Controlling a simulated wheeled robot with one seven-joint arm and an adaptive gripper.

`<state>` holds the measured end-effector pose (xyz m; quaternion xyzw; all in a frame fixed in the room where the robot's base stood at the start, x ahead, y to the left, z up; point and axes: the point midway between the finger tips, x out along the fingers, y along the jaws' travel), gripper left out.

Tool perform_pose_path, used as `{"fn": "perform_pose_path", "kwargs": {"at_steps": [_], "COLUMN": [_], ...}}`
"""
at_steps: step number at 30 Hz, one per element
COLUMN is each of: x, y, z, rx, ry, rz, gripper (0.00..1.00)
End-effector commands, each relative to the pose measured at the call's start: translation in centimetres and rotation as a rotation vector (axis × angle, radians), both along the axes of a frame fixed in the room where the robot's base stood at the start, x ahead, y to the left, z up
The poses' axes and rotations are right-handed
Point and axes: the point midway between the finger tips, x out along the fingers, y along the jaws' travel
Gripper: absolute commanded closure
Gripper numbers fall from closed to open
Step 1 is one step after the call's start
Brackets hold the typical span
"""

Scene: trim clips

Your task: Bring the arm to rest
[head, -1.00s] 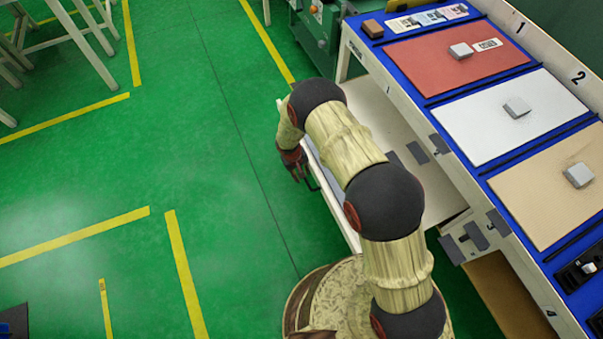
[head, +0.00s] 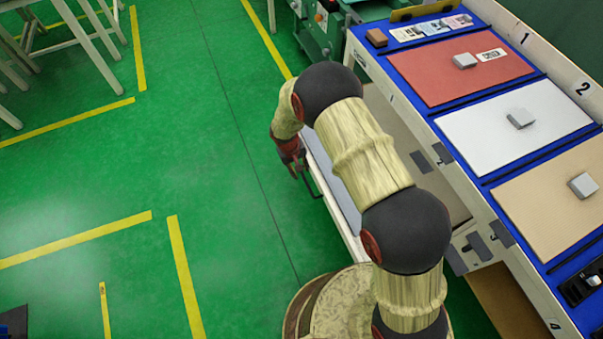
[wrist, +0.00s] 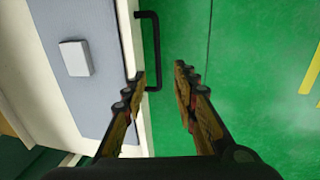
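My gripper (wrist: 160,72) is open in the wrist view, with a clear gap between its two fingertips. The lower end of a black drawer handle (wrist: 155,45) shows in that gap; I cannot tell how far it is from the fingers in depth. In the head view my gripper (head: 297,172) is at the left end of the arm, close by the handle (head: 312,186) on the drawer's front edge. The arm is bent, its elbow over the open drawer. In the wrist view the drawer (wrist: 127,40) holds a grey mat with a pale block (wrist: 75,58). Nothing is held.
The blue bench (head: 483,186) stands on the right with a red mat (head: 435,80), a white mat (head: 480,145) and a tan mat (head: 540,215), each with a pale block. Green machinery (head: 320,30) stands behind.

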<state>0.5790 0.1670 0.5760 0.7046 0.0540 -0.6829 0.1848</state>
Motion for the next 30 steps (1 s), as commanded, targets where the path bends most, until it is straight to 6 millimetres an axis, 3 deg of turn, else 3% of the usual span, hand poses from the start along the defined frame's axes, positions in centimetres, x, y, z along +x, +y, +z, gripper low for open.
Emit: {"fn": "perform_pose_path", "kwargs": {"at_steps": [23,26,30], "x": [-0.1,-1.8,-6.0], "y": [0.0,-0.7,-2.2], "z": [0.8,0.5,0.5], "rx": [-0.004,-0.025,-0.054], "ry": [0.007,0.057,0.153], "rz": [0.020,0.042,0.055], "gripper": [0.71,0.71,0.71]}}
